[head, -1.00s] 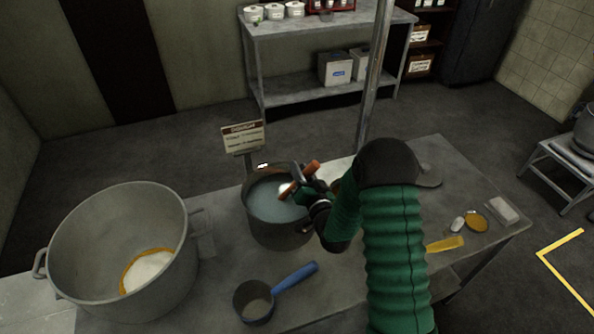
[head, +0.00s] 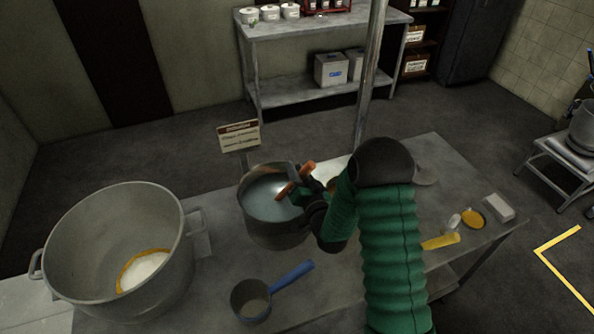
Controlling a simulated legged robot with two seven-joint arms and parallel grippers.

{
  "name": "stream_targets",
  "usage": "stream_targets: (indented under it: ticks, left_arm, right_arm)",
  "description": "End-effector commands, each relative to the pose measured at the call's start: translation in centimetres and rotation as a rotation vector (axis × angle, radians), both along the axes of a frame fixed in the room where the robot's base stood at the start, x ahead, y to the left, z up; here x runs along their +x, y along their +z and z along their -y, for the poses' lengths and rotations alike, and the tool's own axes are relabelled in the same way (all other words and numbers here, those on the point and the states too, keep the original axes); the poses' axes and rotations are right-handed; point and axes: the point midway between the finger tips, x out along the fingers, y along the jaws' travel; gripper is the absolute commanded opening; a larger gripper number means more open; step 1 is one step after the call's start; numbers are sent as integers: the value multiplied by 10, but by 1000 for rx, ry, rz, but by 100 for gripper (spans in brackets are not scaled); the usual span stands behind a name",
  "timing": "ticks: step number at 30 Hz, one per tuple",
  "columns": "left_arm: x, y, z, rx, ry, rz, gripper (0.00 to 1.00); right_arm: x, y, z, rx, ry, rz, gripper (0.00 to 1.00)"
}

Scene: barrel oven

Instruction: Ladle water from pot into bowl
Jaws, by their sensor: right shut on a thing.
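The pot (head: 272,232) of bluish water stands on the table's middle, in front of a small sign. My right gripper (head: 297,187) is shut on an orange-brown handle (head: 288,190), held tilted over the pot's right rim. I take this to be the ladle; its lower end is hidden in or behind the pot and gripper. A large grey metal vessel (head: 75,225), which may be the bowl, stands at the left with a white heap in an orange-rimmed dish inside it. My left gripper is not in view.
A dark saucepan with a blue handle (head: 290,275) lies on the table (head: 205,305) in front of the pot. A yellow-handled tool (head: 440,242), an orange piece (head: 471,218) and a white block (head: 498,207) lie at the right. A metal post rises behind the table.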

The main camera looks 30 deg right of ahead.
Motion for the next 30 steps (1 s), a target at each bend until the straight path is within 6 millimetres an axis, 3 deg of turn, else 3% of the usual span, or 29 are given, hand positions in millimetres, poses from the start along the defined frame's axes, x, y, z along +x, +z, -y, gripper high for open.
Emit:
stream_targets:
  ticks: [2, 24, 30]
  left_arm:
    - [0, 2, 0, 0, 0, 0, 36]
    - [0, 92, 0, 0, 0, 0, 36]
    - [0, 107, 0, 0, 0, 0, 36]
  right_arm:
    - [1, 2, -3, 5, 6, -1, 0]
    - [-1, 128, 0, 0, 0, 4, 0]
    - [-1, 151, 0, 0, 0, 4, 0]
